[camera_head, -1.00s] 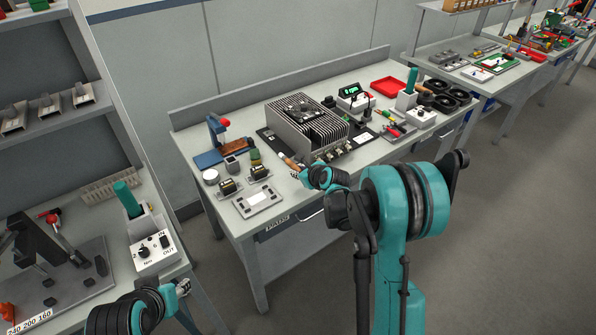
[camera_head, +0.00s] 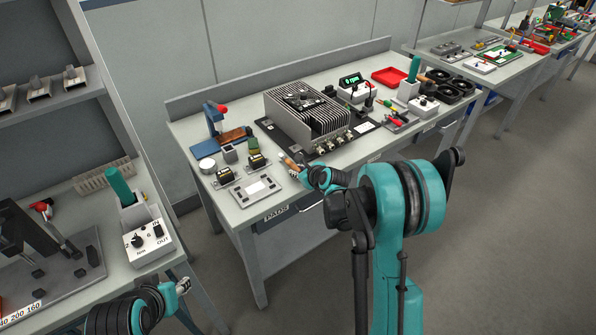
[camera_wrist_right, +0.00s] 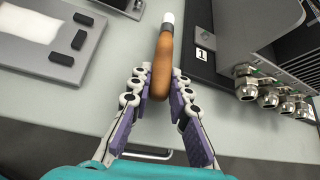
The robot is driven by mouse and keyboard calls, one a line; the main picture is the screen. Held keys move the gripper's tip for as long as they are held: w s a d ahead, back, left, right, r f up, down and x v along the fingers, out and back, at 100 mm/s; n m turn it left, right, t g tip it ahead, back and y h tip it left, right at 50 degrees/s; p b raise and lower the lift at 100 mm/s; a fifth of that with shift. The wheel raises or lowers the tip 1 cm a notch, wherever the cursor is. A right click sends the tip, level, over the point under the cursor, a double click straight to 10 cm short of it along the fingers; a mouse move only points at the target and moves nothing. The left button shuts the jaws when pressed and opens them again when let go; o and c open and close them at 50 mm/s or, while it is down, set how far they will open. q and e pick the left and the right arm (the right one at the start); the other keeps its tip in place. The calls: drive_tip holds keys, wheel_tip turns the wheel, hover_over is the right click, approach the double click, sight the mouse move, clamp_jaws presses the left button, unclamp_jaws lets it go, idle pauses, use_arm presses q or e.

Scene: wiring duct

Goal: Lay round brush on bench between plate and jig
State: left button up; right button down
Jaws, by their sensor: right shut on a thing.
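The round brush (camera_wrist_right: 162,62) has a brown wooden handle, a dark ferrule and a white tip. My right gripper (camera_wrist_right: 157,88) is shut on its handle, and the tip points away toward the back of the bench. In the head view the brush (camera_head: 289,164) is small, over the bench front between the black plate (camera_head: 266,129) under the finned heat sink and a flat grey jig (camera_head: 240,201) with a white window. I cannot tell whether the brush touches the bench. My left gripper (camera_head: 183,286) is low at the left, its fingers too small to judge.
The heat sink (camera_head: 306,115) and its cable glands (camera_wrist_right: 268,97) stand close right of the brush. Two small black-and-yellow components (camera_head: 257,161) sit behind the jig. A bare strip of bench (camera_wrist_right: 118,75) lies left of the brush.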

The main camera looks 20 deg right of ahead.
drive_tip(key=shift+f, duration=0.15)
drive_tip(key=c, duration=1.3)
unclamp_jaws()
drive_tip(key=shift+c, duration=0.2)
drive_tip(key=shift+r+p, duration=1.55)
drive_tip(key=shift+r, duration=1)
